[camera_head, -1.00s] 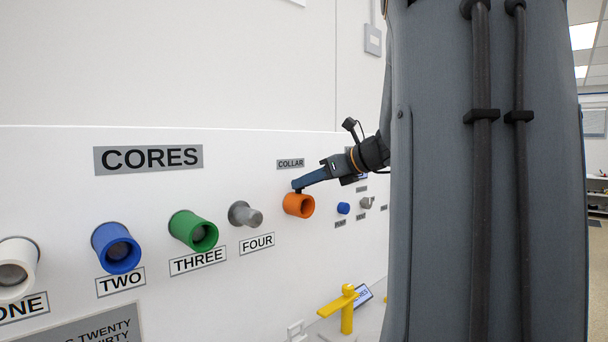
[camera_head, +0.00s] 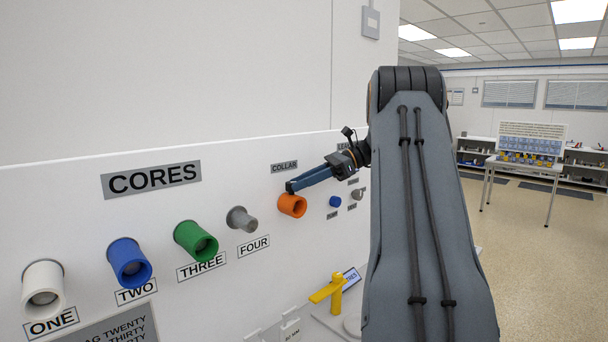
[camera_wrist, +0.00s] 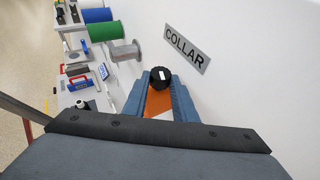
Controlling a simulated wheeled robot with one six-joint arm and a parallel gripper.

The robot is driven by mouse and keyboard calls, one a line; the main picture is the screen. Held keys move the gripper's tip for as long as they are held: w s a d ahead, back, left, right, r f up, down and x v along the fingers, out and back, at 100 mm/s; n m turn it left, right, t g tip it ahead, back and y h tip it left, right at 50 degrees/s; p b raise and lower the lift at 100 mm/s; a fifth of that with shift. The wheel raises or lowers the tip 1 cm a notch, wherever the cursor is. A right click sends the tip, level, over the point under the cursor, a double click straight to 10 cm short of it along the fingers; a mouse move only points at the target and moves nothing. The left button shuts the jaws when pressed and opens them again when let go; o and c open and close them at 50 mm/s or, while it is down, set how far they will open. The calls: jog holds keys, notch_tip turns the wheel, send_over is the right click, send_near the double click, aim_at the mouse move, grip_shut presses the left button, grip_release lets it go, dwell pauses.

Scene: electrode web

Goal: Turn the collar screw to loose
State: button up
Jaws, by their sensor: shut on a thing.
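The orange collar (camera_head: 293,207) juts from the white wall under the COLLAR label (camera_head: 284,166). In the wrist view, the collar (camera_wrist: 158,104) shows between my blue fingers. The collar screw (camera_wrist: 161,78) is a black ridged knob with a white mark, at the fingertips. My gripper (camera_head: 291,187) reaches the top of the collar from the right, and its fingers (camera_wrist: 161,84) are shut on the screw, one on each side. In the head view the screw is hidden by the fingertips.
White, blue (camera_head: 129,263), green (camera_head: 196,241) and grey (camera_head: 241,219) cores stick out of the wall left of the collar. A small blue knob (camera_head: 335,202) is to its right. A yellow tool (camera_head: 331,292) stands below. Open floor (camera_head: 515,255) lies to the right.

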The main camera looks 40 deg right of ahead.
jog(key=shift+w+n+g+p, duration=0.15)
jog(key=shift+n+g+p, duration=0.25)
jog(key=shift+n+g, duration=0.1)
jog(key=shift+y, duration=0.3)
jog(key=o, duration=0.9)
jog(key=shift+o, duration=0.7)
jog(key=shift+r, duration=0.1)
jog(key=shift+b, duration=0.3)
